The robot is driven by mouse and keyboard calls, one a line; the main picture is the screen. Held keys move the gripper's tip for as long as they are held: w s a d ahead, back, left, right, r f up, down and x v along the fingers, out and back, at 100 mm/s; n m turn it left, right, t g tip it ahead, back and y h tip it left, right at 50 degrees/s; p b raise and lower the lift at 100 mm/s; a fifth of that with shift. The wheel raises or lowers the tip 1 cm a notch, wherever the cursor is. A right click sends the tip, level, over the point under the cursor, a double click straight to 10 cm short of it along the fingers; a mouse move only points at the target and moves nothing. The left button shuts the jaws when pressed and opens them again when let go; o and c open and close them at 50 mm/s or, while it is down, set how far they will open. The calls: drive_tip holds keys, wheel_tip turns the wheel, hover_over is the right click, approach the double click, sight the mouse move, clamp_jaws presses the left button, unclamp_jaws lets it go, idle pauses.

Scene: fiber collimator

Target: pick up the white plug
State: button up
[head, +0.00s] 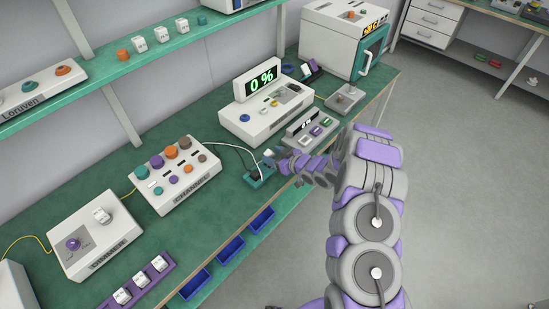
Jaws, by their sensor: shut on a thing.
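My purple and grey gripper (279,161) reaches over the front part of the green bench, at a small green holder (259,177) with dark parts in it. A small white plug (268,153) shows at the gripper's fingertips. The gripper is shut on it, with the fingers hiding part of it. A white cable (236,146) runs from behind the knob box toward this spot. The plug is too small to tell whether it is clear of the holder.
Behind the gripper stands a box with a "0 %" display (262,79). A grey device (311,129) stands close on the right. Blue bins (231,249) hang below the bench edge.

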drive_tip(key=c, duration=0.8)
drive_tip(key=shift+d+r, duration=0.1)
drive_tip(key=shift+r, duration=0.35)
drive_tip(key=shift+c, duration=0.2)
drive_tip(key=r, duration=0.1)
drive_tip(key=r+p, duration=0.1)
drive_tip(key=r, duration=0.1)
drive_tip(key=shift+s+d+p, duration=0.15)
drive_tip(key=shift+s+p, duration=0.15)
drive_tip(key=s+d+r+p, duration=0.15)
drive_tip(key=s+d, duration=0.25)
drive_tip(key=s, duration=1.1)
drive_tip(key=w+d+r+m+t+h, duration=0.1)
drive_tip(key=w+d+r+m+h, duration=0.2)
drive_tip(key=r, duration=0.3)
drive_tip(key=w+d+r+m+t+h, duration=0.2)
drive_tip(key=w+d+r+m+h, duration=0.1)
drive_tip(key=w+d+r+h, duration=0.1)
drive_tip(key=w+d+r+m+t+h, duration=0.2)
drive_tip(key=w+d+r+m+h, duration=0.1)
drive_tip(key=d+r, duration=0.4)
drive_tip(key=shift+w+d+r+m, duration=0.15)
drive_tip(key=shift+w+r+m, duration=0.1)
drive_tip(key=shift+w+r, duration=0.4)
drive_tip(key=shift+w+d+r+m, duration=0.1)
drive_tip(key=shift+w+r+m, duration=0.25)
drive_tip(key=shift+w, duration=0.35)
drive_tip(key=shift+r+h, duration=0.3)
clamp_jaws()
